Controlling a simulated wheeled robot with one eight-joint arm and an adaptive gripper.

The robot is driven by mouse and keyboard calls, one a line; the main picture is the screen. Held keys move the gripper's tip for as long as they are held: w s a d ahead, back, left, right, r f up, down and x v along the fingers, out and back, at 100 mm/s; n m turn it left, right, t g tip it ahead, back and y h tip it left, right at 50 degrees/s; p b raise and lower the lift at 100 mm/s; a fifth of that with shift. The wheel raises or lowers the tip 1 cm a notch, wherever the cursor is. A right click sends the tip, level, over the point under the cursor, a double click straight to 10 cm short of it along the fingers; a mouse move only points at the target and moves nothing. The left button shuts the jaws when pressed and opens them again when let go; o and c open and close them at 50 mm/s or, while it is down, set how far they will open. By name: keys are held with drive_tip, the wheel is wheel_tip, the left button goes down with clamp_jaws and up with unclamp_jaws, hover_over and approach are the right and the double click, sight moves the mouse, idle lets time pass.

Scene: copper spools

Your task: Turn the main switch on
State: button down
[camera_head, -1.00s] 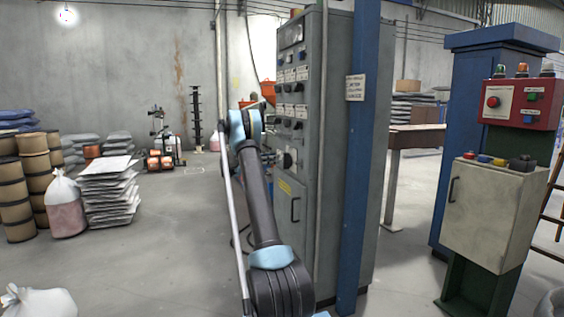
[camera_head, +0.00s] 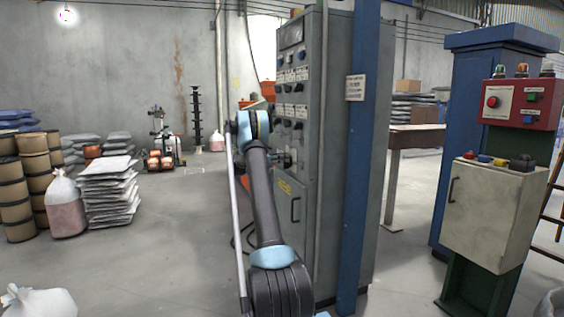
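The grey control cabinet (camera_head: 342,120) stands upright just right of my arm, with rows of dark knobs and small labels on its narrow front. A larger switch (camera_head: 287,160), which looks like the main switch, sits below these rows, above a yellow label. My arm rises from the bottom of the view and bends at a blue joint in front of the cabinet. A small dark part by the switch's left side may be my gripper, but the forearm mostly hides that spot. I cannot tell whether it touches the switch or which way the handle points.
A blue post (camera_head: 362,150) stands at the cabinet's near edge. A red button box (camera_head: 521,104) and a beige box (camera_head: 495,213) are at the right, by a blue cabinet. Spools (camera_head: 15,190) and stacked bags (camera_head: 110,190) are at the left. The floor between is open.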

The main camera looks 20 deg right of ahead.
sight(291, 163)
idle(0.4)
drive_tip(key=shift+s+f+m, duration=0.4)
drive_tip(key=shift+m, duration=2.6)
drive_tip(key=shift+s+f+m, duration=0.4)
drive_tip(key=shift+m, duration=2.6)
drive_tip(key=shift+s+f+m, duration=0.4)
drive_tip(key=shift+m, duration=2.6)
drive_tip(key=c, duration=1.5)
unclamp_jaws()
drive_tip(key=a, duration=1.2)
drive_tip(key=shift+s, duration=0.1)
